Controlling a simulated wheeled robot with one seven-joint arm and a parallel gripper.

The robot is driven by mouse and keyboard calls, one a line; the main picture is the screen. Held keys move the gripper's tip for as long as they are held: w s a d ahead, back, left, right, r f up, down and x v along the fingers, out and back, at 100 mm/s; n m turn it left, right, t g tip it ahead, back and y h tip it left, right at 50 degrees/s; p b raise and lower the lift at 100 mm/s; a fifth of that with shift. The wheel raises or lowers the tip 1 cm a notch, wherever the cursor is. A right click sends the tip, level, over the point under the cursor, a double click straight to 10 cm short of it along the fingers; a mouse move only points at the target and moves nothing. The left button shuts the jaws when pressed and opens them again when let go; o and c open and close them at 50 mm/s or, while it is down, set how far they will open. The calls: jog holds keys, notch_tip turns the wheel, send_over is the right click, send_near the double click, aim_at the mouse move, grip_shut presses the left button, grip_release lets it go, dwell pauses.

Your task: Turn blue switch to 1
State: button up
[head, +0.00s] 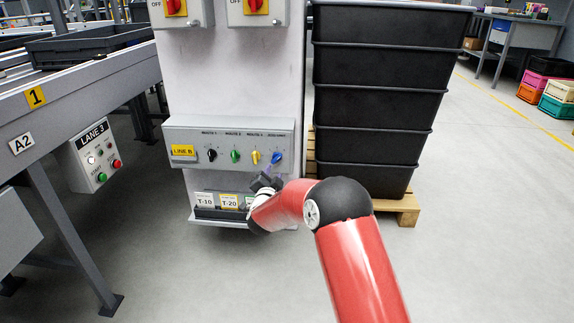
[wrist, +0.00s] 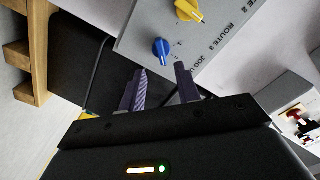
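The blue switch (head: 276,157) is the rightmost knob on the grey panel (head: 185,135) in the head view. Its pointer looks tilted, but I cannot read which mark it points at. In the wrist view the blue switch (wrist: 161,50) shows just beyond my fingertips, with small marks beside it that are too small to read. My gripper (wrist: 161,78) is open and empty, its two fingers apart, with the switch ahead of the gap and not touched. In the head view my gripper (head: 268,181) is just below the switch.
A yellow knob (head: 255,157), a green knob (head: 235,156) and a black knob (head: 212,155) sit in the same row, to the left. Below is a rack of cards (head: 229,201). Stacked black crates (head: 375,105) stand close on the right, and a conveyor (head: 85,80) on the left.

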aim_at(276, 160)
jog(key=w, duration=0.7)
jog(key=shift+w+d, duration=0.1)
jog(key=shift+w, duration=0.1)
jog(key=shift+c, duration=0.3)
grip_shut()
